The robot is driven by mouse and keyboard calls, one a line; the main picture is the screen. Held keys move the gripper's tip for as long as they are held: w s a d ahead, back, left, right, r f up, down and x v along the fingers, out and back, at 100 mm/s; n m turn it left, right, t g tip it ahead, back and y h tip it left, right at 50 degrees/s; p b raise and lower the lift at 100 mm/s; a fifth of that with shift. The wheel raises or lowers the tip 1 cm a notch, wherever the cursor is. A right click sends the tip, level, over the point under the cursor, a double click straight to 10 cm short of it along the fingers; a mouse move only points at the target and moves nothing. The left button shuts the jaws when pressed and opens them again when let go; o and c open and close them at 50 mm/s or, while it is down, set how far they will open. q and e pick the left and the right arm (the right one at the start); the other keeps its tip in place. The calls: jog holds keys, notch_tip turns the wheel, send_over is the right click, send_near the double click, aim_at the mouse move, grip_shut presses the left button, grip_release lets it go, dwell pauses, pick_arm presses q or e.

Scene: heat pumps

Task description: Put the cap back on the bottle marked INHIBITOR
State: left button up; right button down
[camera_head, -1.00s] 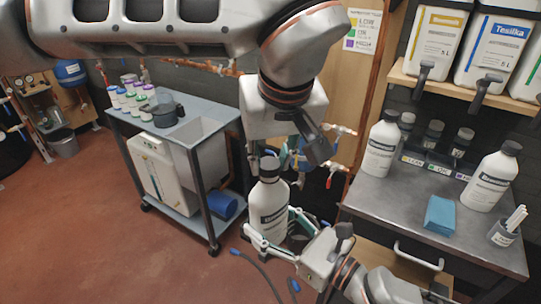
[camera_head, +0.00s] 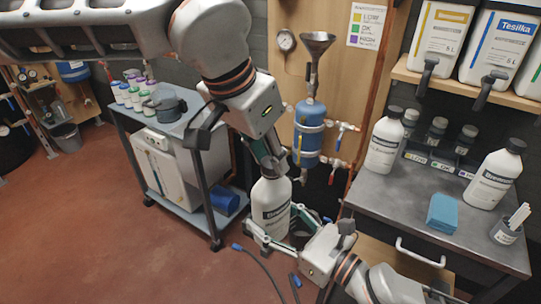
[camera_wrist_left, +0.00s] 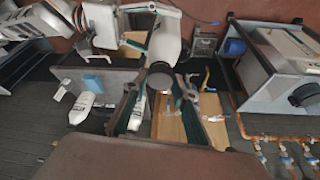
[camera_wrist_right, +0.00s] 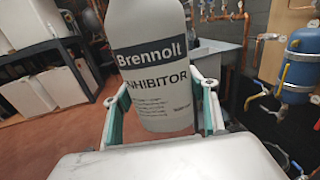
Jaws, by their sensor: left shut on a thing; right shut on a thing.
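The white INHIBITOR bottle (camera_head: 270,208) stands upright, its label facing my right wrist camera (camera_wrist_right: 155,75). My right gripper (camera_head: 272,238) is shut around the lower body of the bottle; its two fingers flank the bottle in the right wrist view (camera_wrist_right: 165,115). My left gripper (camera_head: 268,168) points down onto the bottle's top and is shut on the dark cap (camera_wrist_left: 160,78). In the left wrist view the cap is between the fingertips, in line with the bottle's neck. The fingers mostly hide the cap in the head view, and I cannot tell how tightly it sits.
A grey workbench (camera_head: 400,195) at right carries two similar white bottles (camera_head: 384,140) (camera_head: 495,175), a blue block (camera_head: 442,213) and a pen cup (camera_head: 507,230). A blue vessel (camera_head: 308,130) with pipes and valves is on the wall behind. A cart (camera_head: 205,190) stands at left.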

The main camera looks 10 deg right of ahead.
pick_arm(q)
jog(key=shift+m, duration=0.7)
jog(key=o, duration=0.7)
jog(key=shift+c, duration=0.2)
jog(key=shift+c, duration=0.4)
